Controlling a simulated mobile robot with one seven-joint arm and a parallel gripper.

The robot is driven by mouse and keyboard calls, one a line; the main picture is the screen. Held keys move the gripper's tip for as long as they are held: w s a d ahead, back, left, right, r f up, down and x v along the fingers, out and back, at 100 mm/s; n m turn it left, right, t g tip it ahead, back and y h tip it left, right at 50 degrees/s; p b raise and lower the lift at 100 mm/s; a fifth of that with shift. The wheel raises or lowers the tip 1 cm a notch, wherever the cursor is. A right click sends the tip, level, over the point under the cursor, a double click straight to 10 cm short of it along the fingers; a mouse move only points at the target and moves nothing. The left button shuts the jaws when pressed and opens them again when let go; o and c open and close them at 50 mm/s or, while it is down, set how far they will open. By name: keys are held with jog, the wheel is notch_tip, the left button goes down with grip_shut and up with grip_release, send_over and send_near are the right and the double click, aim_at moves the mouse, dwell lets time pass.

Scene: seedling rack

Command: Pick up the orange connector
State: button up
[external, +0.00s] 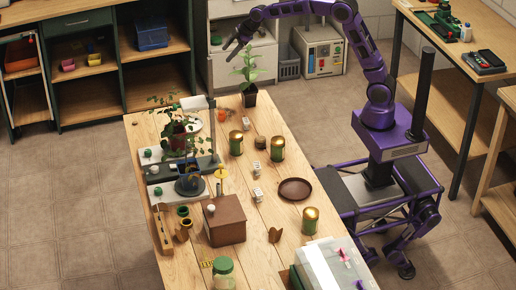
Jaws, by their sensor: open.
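A small orange piece (222,115), which looks like the orange connector, lies on the wooden table (268,208) near its far end. It is too small to make out its shape. My gripper (231,51) hangs in the air beyond the table's far end, above and behind the orange piece in the picture. It points down and to the left, is open, and appears empty.
A potted seedling (249,93) stands right of the orange piece. A larger leafy plant (178,138) stands on the left by a grey stand. Gold-topped green jars (236,143), a dark plate (295,189) and a brown box (225,220) are also on the table.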

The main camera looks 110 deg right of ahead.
jog(key=a+f+n+g+y, duration=0.15)
jog(key=a+f+y, duration=0.25)
jog(key=a+f, duration=0.4)
jog(key=b, duration=0.1)
send_over(222, 114)
jog(key=s+d, duration=0.2)
notch_tip(222, 114, down, 9)
jog(key=shift+s+f, duration=0.15)
jog(key=shift+f, duration=0.05)
jog(key=shift+s+b+x, duration=0.2)
jog(key=shift+b+x, duration=0.2)
jog(key=shift+x, duration=2.75)
jog(key=shift+a, duration=0.15)
grip_shut()
